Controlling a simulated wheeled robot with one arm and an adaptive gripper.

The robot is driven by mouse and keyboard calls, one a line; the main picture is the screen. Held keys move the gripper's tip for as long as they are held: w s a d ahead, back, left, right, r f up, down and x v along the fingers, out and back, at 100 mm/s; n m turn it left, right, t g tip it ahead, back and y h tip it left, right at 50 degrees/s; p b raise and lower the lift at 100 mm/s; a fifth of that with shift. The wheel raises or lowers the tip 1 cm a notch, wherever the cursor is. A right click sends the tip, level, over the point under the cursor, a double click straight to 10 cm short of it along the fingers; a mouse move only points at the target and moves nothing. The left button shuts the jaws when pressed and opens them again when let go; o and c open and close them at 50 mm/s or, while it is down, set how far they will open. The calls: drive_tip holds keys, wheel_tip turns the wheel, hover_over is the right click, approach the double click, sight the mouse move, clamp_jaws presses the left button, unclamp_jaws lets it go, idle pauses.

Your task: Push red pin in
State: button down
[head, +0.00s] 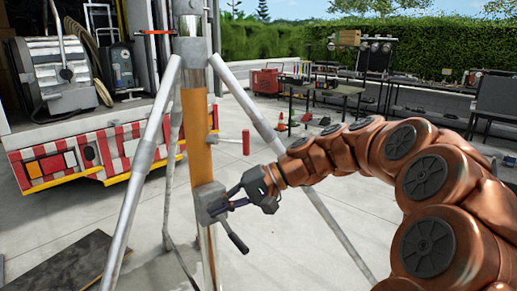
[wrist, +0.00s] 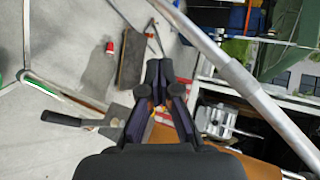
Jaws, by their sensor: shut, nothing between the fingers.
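The red pin (head: 246,142) sticks out to the right of the stand's orange column, at the end of a short grey rod. A small red piece that looks like it shows at the upper left in the wrist view (wrist: 111,47). My gripper (head: 222,206) is shut and empty. It is below the red pin and apart from it, close to the grey clamp block (head: 208,202) on the column; I cannot tell whether it touches the block. In the wrist view my gripper's fingers (wrist: 155,68) come together at the tips.
The stand's silver legs (head: 140,165) spread on both sides of the column. A black crank handle (head: 234,238) hangs below the clamp block. A truck (head: 80,150) with a red-striped bumper stands at left. A black table (head: 318,88) with tools is behind.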

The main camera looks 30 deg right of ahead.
drive_tip(key=d+r+m+t+h, duration=0.1)
drive_tip(key=d+r+m+t, duration=0.3)
drive_tip(key=d, duration=0.9)
drive_tip(key=d+r+m+t, duration=0.15)
drive_tip(key=d+t, duration=0.35)
drive_tip(key=d, duration=0.8)
drive_tip(key=p+x, duration=0.2)
drive_tip(key=x, duration=1.2)
drive_tip(key=shift+r+p, duration=0.25)
drive_tip(key=shift+p, duration=0.15)
drive_tip(key=shift+w+d, duration=0.1)
drive_tip(key=shift+w, duration=0.05)
